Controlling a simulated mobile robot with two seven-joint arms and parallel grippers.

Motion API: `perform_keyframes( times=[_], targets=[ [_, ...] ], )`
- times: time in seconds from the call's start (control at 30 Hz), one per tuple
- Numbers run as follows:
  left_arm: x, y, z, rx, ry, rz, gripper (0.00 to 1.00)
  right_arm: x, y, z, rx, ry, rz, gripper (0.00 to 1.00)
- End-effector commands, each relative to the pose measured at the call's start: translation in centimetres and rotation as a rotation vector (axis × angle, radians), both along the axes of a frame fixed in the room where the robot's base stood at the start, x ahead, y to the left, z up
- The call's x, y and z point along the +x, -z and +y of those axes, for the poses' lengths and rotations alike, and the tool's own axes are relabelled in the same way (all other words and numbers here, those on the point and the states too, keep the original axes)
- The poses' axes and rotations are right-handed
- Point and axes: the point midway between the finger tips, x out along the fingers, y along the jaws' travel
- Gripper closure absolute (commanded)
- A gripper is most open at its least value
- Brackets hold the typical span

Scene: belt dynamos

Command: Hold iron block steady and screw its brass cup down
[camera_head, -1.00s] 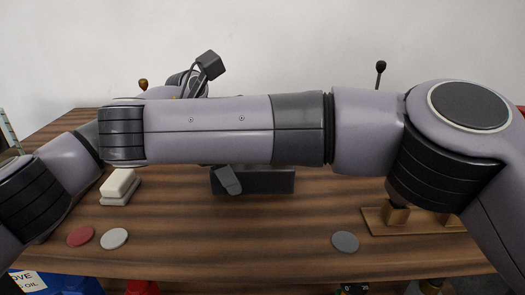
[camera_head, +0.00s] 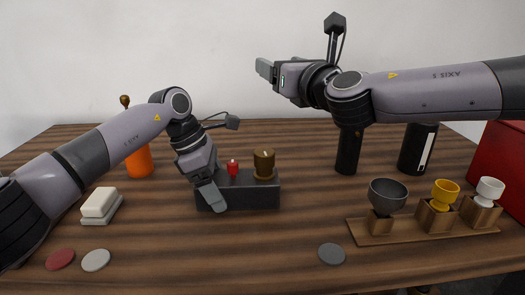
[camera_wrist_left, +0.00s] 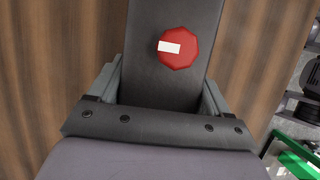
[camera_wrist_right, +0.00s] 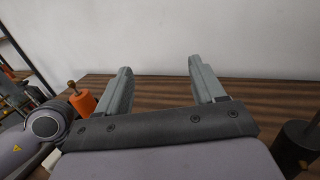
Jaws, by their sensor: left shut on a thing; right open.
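The iron block (camera_head: 235,197), long and dark grey, lies on the table in the middle of the head view. The brass cup (camera_head: 264,163), dark brown-gold, stands upright on its right end; I cannot tell how tightly it sits. A red knob (camera_head: 233,167) is on the block left of the cup. My left gripper (camera_head: 212,197) is shut on the block's left part; the left wrist view shows the block (camera_wrist_left: 160,85) between its fingers, under the red knob (camera_wrist_left: 178,48). My right gripper (camera_head: 266,68) is open and empty, high above and behind the block.
A wooden rack (camera_head: 375,237) at right holds a grey cup (camera_head: 388,192), yellow cup (camera_head: 445,192) and white cup (camera_head: 489,190). Black cylinders (camera_head: 348,150) stand behind, a red box (camera_head: 505,165) far right. An orange holder (camera_head: 138,163) and white block (camera_head: 98,203) are left.

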Motion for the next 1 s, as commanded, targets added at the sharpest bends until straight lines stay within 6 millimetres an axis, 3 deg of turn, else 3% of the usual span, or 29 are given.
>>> perform_keyframes(
  times=[0.03,0.4,0.6,0.8,1.0],
  targets=[
    [0.0,0.3,0.0,-0.001,-0.005,0.003,1.0,-0.8,1.6,0.1,-0.034,-0.066,0.036,0.31],
    [0.3,0.1,0.4,-0.007,-0.02,-0.002,1.0,-6.5,7.6,-3.1,-0.219,-0.419,0.237,0.31],
    [0.4,0.0,0.4,-0.008,-0.022,-0.003,1.0,-9.3,10.1,-4.6,-0.279,-0.527,0.327,0.31],
    [0.4,-0.1,0.4,-0.009,-0.023,-0.004,1.0,-10.1,11.2,-4.7,-0.3,-0.566,0.361,0.31],
    [0.4,-0.1,0.4,-0.01,-0.023,-0.005,1.0,-8.7,12.4,-2.6,-0.303,-0.569,0.365,0.31]
  ],
)
